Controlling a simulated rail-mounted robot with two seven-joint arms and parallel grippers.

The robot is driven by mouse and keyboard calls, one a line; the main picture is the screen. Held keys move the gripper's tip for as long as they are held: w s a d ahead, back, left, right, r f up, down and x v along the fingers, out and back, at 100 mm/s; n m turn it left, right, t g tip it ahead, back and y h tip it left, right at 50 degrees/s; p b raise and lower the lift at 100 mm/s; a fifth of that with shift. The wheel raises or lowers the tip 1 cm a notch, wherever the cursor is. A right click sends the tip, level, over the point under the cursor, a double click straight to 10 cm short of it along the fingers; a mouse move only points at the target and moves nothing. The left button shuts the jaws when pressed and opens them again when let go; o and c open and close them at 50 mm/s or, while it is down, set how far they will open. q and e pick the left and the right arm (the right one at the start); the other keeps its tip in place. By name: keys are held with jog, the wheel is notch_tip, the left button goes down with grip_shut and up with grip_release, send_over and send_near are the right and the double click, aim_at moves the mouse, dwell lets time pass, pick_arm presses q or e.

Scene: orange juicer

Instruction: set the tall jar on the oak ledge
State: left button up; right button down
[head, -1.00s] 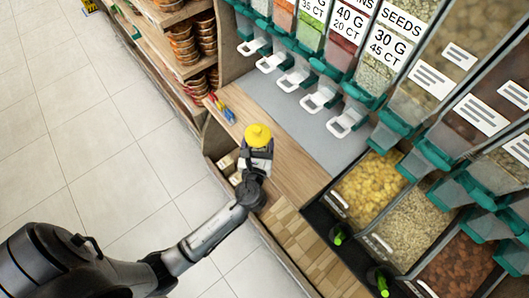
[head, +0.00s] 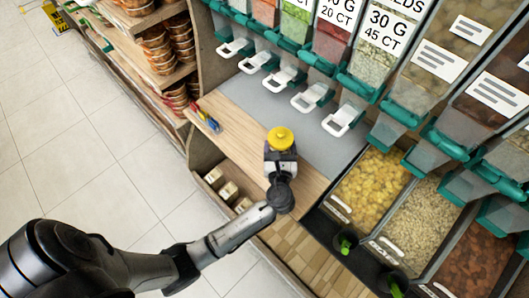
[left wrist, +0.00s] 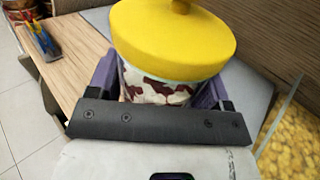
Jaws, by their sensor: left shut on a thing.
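The tall jar (head: 281,140) has a round yellow lid with a small knob. In the left wrist view its patterned white and dark-red body (left wrist: 155,90) shows below the lid. My left gripper (head: 280,158) is shut around the jar's body, with a purple-grey finger on each side in the left wrist view. The oak ledge (head: 238,128) is the light wood strip in front of the grey counter. The jar appears upright over the ledge's back part, near the grey strip. Its base is hidden, so I cannot tell whether it touches. My right gripper is not in view.
Colourful tools (head: 206,119) lie at the ledge's left end. The grey counter (head: 290,120) runs behind, under dispensers with white handles (head: 343,121). Open bins of dried food (head: 368,185) stand to the right. The ledge between tools and jar is clear.

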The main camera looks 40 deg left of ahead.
pick_arm(q)
jog(key=shift+s+a+f+b, duration=0.15)
jog(key=shift+a+f+b, duration=0.75)
jog(key=shift+a+f, duration=0.95)
jog(key=shift+s+a+f+b, duration=0.1)
jog(key=shift+a+f+b, duration=0.75)
jog(key=shift+a+f, duration=0.95)
jog(key=shift+d+f, duration=0.25)
jog(key=shift+f, duration=0.05)
jog(key=shift+f, duration=0.1)
jog(key=o, duration=1)
jog(key=shift+r, duration=0.2)
jog(key=p+v, duration=0.2)
jog(key=v, duration=1)
